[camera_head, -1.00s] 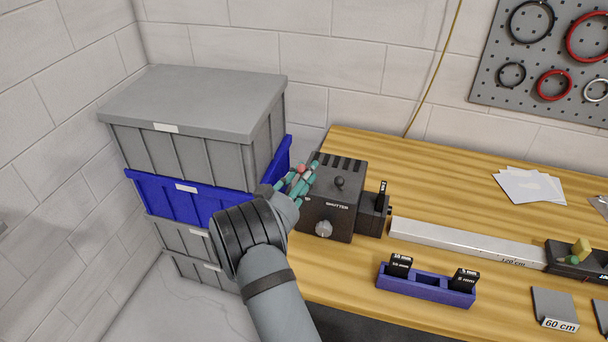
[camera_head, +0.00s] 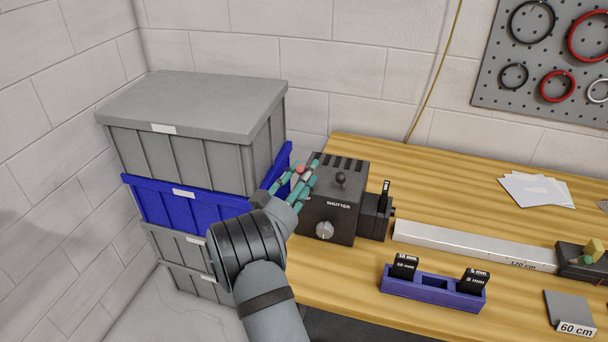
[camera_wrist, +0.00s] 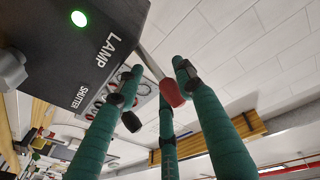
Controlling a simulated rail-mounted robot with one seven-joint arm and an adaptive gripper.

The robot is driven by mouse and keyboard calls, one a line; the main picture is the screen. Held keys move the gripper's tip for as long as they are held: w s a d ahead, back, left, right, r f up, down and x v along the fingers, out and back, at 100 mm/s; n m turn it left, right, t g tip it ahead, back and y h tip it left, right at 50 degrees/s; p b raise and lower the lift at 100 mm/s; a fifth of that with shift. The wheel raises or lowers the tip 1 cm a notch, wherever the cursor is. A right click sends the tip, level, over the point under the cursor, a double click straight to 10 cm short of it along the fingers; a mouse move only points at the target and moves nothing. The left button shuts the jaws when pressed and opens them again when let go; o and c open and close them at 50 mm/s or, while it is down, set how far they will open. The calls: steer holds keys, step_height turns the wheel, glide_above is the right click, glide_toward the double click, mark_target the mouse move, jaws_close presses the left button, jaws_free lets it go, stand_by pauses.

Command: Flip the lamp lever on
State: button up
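The lamp lever has a metal stem and a red tip (camera_wrist: 172,93). In the wrist view it slants out from the black box (camera_wrist: 45,60) beside the word LAMP. A round green light on the box is lit. In the head view the box (camera_head: 345,222) stands at the table's left end, and the red tip (camera_head: 300,169) shows among my teal fingers. My gripper (camera_head: 307,175) is at the box's left side. Its fingers (camera_wrist: 158,75) are spread around the lever with gaps between them. I cannot tell whether any finger touches it.
The black-knobbed shutter lever (camera_head: 341,179) stands on the box, close right of my fingers. A dial (camera_head: 324,231) is on its front. Stacked bins (camera_head: 190,110) rise just left. A rail (camera_head: 470,245) and a blue holder (camera_head: 433,290) lie to the right.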

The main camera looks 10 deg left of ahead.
steer(key=shift+o, duration=1)
steer(key=v, duration=1.2)
steer(key=x, duration=1.2)
steer(key=shift+w+d, duration=0.1)
steer(key=shift+a+r+p, duration=0.25)
steer(key=shift+p, duration=0.4)
steer(key=shift+d+p, duration=0.15)
steer(key=shift+p, duration=0.25)
steer(key=shift+w+f+g, duration=0.1)
steer(key=shift+f+g, duration=0.1)
steer(key=shift+g, duration=0.1)
